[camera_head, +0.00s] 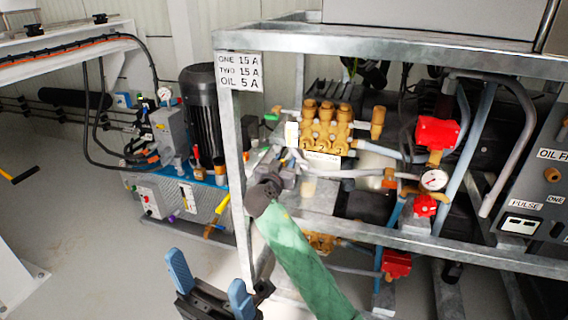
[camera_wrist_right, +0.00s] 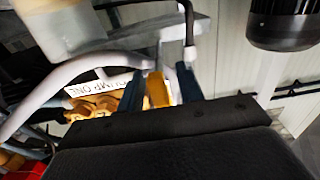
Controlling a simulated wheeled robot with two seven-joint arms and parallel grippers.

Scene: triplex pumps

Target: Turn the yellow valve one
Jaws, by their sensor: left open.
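The yellow valve handle (camera_wrist_right: 158,90) shows in the right wrist view as a short yellow bar. It stands between the two dark blue fingers of my right gripper (camera_wrist_right: 162,84), which are apart with some gap beside the bar. A "PUMP ONE" label (camera_wrist_right: 103,88) is just left of it. In the head view my green-sleeved right arm reaches up to the pump frame; its fingers and the handle are hard to make out there. My left gripper (camera_head: 208,276) is open and empty, low in front of the frame, with blue fingers spread.
A grey metal frame (camera_head: 390,58) surrounds the brass pump head (camera_head: 327,128), hoses, red parts (camera_head: 436,132) and a gauge (camera_head: 434,180). A blue-based unit with a black motor (camera_head: 203,110) stands behind left. A control panel (camera_head: 535,185) is at right.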

